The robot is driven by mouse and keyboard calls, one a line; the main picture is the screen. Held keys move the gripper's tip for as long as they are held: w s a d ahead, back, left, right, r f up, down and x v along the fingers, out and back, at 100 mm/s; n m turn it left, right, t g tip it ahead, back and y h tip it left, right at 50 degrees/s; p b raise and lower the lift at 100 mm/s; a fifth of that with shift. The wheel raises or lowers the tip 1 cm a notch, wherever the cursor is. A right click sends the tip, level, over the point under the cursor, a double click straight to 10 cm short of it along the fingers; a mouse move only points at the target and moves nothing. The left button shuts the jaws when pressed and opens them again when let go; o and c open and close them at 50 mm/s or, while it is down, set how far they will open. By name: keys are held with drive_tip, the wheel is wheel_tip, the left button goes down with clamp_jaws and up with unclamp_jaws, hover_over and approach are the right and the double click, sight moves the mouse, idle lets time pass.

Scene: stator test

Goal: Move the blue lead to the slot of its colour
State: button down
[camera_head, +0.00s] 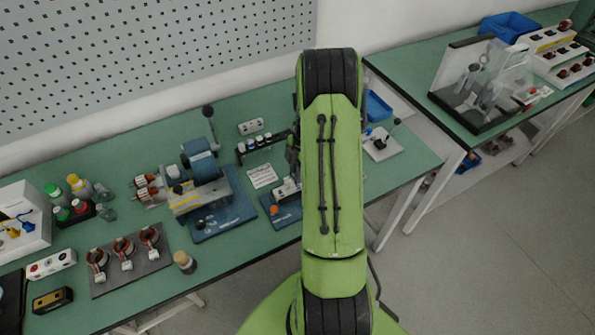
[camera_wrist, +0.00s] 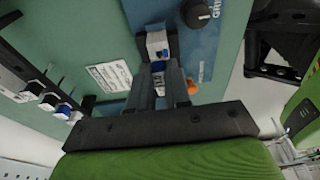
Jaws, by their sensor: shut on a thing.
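A grey-white block (camera_wrist: 157,45) on a blue-based device (camera_wrist: 198,50) lies just beyond the fingertips. I cannot tell whether the lead touches it. A dark rack (camera_wrist: 88,102) with several white blocks, one with a blue part (camera_wrist: 64,110), stands to the left. In the head view the rack (camera_head: 262,147) is left of my arm, and the arm hides most of the gripper and device (camera_head: 287,215).
A printed white card (camera_head: 262,177) lies between the rack and a larger blue-based machine (camera_head: 222,218). An orange knob (camera_wrist: 192,88) is close to the right finger. A small lever box (camera_head: 382,147) stands right of my arm.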

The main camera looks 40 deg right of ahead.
drive_tip(key=shift+f, duration=0.15)
drive_tip(key=c, duration=1)
unclamp_jaws()
drive_tip(key=d+r+p, duration=0.2)
drive_tip(key=d+r, duration=0.1)
drive_tip(key=r, duration=1.2)
drive_tip(key=shift+s+r, duration=0.2)
drive_tip(key=shift+s, duration=0.2)
